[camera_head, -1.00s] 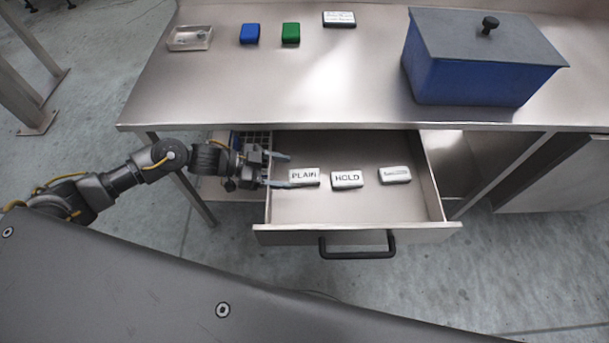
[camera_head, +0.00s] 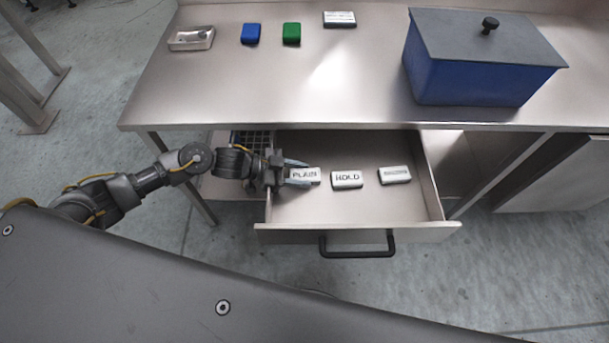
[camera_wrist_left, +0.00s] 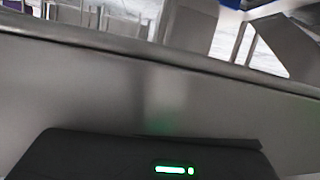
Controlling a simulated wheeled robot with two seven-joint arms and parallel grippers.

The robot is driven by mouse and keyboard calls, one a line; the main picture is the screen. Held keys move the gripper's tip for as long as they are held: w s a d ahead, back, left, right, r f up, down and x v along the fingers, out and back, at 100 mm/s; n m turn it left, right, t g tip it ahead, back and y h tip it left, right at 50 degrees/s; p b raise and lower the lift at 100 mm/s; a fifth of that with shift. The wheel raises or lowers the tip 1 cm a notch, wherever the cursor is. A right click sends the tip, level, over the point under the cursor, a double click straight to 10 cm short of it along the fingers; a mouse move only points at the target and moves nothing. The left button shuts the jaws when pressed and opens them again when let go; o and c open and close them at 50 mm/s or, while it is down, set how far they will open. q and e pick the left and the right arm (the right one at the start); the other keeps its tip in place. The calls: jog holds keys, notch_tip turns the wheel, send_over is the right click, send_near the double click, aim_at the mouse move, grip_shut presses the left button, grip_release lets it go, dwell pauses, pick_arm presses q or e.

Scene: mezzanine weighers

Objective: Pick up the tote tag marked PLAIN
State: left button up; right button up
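The tote tag marked PLAIN (camera_head: 305,176) is a white, dark-edged block lying in the open drawer (camera_head: 350,210), leftmost of three tags. My left gripper (camera_head: 300,174) reaches in over the drawer's left side. Its fingers are apart, one on the far side and one on the near side of the PLAIN tag's left part. I cannot tell whether they touch it. The left wrist view shows only the dark gripper housing with a green light (camera_wrist_left: 175,170) before a metal surface; no tag or fingertips show there. My right gripper is not in view.
The HOLD tag (camera_head: 347,180) and a third tag (camera_head: 395,175) lie to the right in the drawer. Above is the steel counter (camera_head: 250,95) with a blue lidded box (camera_head: 470,75), a blue block (camera_head: 251,34), a green block (camera_head: 291,34), another tag (camera_head: 339,19) and a small clear tray (camera_head: 191,39).

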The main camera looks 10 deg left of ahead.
aim_at(314, 180)
pick_arm(q)
jog(key=c, duration=0.5)
jog(key=shift+o, duration=0.2)
jog(key=shift+r, duration=0.6)
jog(key=d+r, duration=0.1)
jog(key=r, duration=0.1)
jog(key=d+r, duration=0.1)
jog(key=r, duration=0.1)
jog(key=d+r, duration=0.2)
jog(key=r, duration=0.1)
jog(key=shift+s+p, duration=0.3)
jog(key=shift+s, duration=0.05)
jog(key=s+d+r, duration=0.1)
jog(key=d+r, duration=0.4)
jog(key=d, duration=0.4)
jog(key=shift+s+d, duration=0.4)
